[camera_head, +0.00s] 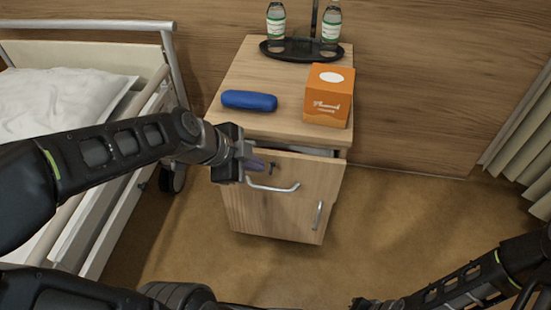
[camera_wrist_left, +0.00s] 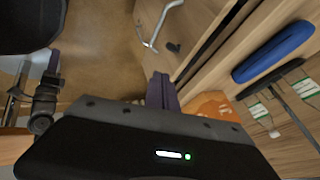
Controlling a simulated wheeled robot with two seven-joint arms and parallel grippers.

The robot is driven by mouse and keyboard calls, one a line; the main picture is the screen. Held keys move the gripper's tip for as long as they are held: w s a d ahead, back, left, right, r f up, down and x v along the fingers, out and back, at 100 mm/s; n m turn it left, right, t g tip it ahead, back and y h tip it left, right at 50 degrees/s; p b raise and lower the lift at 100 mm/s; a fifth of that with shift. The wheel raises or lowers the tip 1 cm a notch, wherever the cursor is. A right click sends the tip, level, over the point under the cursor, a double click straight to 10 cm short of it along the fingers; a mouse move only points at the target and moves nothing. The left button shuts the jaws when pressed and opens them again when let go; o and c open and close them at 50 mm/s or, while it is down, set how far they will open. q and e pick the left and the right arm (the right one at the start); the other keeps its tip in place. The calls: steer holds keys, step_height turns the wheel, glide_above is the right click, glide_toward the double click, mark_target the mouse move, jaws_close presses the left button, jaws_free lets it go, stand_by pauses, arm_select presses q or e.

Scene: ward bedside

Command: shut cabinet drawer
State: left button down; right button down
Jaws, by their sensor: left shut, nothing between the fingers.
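The wooden bedside cabinet (camera_head: 240,80) stands against the wall. Its top drawer (camera_head: 310,172) is slightly out, with a gap and a grey strip showing under the cabinet top. The drawer has a metal bar handle (camera_head: 273,188), which also shows in the left wrist view (camera_wrist_left: 156,28). My left gripper (camera_head: 262,164) is shut and empty, in front of the upper left part of the drawer, just above the handle. Its fingers (camera_wrist_left: 161,90) point at the drawer front in the left wrist view; I cannot tell whether they touch. My right gripper (camera_head: 362,303) is at the bottom edge, partly cut off.
On the cabinet top are a blue case (camera_head: 249,100), an orange box (camera_head: 329,96) and a dark tray (camera_head: 292,53) with two bottles. A lower door (camera_head: 275,215) has its own handle. A bed (camera_head: 60,95) stands at the left. Floor at the right is clear.

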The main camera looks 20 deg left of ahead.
mark_target(280, 154)
arm_select(q)
steer(key=w+f, duration=0.4)
steer(key=w, duration=0.1)
steer(key=w+d+f, duration=0.1)
steer(key=w+f, duration=0.1)
steer(key=w, duration=0.1)
steer(key=shift+w+f, duration=0.2)
steer(key=shift+f, duration=0.2)
steer(key=shift+w+b, duration=0.1)
steer(key=shift+b, duration=0.25)
steer(key=shift+w+a+b, duration=0.15)
steer(key=shift+w+b, duration=0.1)
steer(key=shift+w, duration=0.35)
steer(key=shift+w+a+b, duration=0.15)
steer(key=shift+w+b, duration=0.05)
steer(key=shift+w, duration=0.4)
steer(key=shift+s, duration=0.1)
